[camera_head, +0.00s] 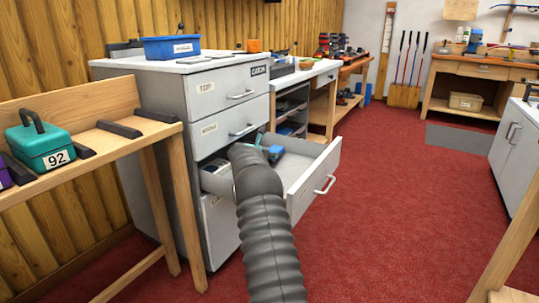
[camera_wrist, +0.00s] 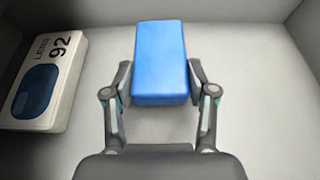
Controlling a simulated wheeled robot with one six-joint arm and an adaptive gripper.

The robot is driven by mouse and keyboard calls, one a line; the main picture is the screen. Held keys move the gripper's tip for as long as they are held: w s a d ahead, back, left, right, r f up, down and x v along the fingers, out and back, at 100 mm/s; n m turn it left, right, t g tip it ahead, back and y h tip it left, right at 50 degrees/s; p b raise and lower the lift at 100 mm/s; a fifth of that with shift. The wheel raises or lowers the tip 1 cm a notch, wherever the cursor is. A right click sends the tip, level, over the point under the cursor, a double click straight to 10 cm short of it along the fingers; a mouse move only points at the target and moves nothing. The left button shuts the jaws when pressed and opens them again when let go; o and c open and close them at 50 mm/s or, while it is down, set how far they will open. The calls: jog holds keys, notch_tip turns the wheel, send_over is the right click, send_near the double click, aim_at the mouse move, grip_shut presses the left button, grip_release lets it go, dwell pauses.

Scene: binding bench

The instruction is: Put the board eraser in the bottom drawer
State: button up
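The board eraser looks to be the blue block (camera_wrist: 160,62) between the fingers of my gripper (camera_wrist: 160,78) in the wrist view. Both fingertips touch its sides, so my gripper is shut on it. In the head view a blue piece (camera_head: 275,153) shows at my gripper, over the open drawer (camera_head: 318,180). The drawer is pulled out below the drawers labelled TOP (camera_head: 222,91) and MIDDLE (camera_head: 228,130); its own label is not readable. Whether the eraser rests on the drawer floor or is held just above it, I cannot tell. My arm hides part of the drawer.
A white box marked 92 (camera_wrist: 40,80) lies in the drawer, left of the eraser. A blue bin (camera_head: 170,48) stands on the cabinet. A wooden bench (camera_head: 85,165) with a teal case (camera_head: 40,147) is at left. Red floor (camera_head: 390,220) is clear at right.

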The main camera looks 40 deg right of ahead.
jog(key=o, duration=0.4)
jog(key=shift+r, duration=0.1)
jog(key=shift+r, duration=0.3)
jog(key=s+a+r+m+y, duration=0.2)
jog(key=s+a+r+m, duration=0.25)
jog(key=s+a, duration=0.5)
jog(key=s+a+r+m+y, duration=0.1)
jog(key=s+a+r+m, duration=0.3)
jog(key=s+a, duration=0.55)
jog(key=s+a+r+m+y, duration=0.25)
jog(key=s+a+r, duration=0.4)
jog(key=a, duration=0.55)
jog(key=s+a+f+m+y, duration=0.3)
jog(key=s+a, duration=0.6)
jog(key=s, duration=0.3)
jog(key=s+a+f+m+y, duration=0.4)
jog(key=s+a+m, duration=0.4)
jog(key=s, duration=0.5)
jog(key=shift+s+a+f+t, duration=0.15)
jog(key=shift+a+f+t, duration=0.2)
jog(key=shift+a, duration=0.6)
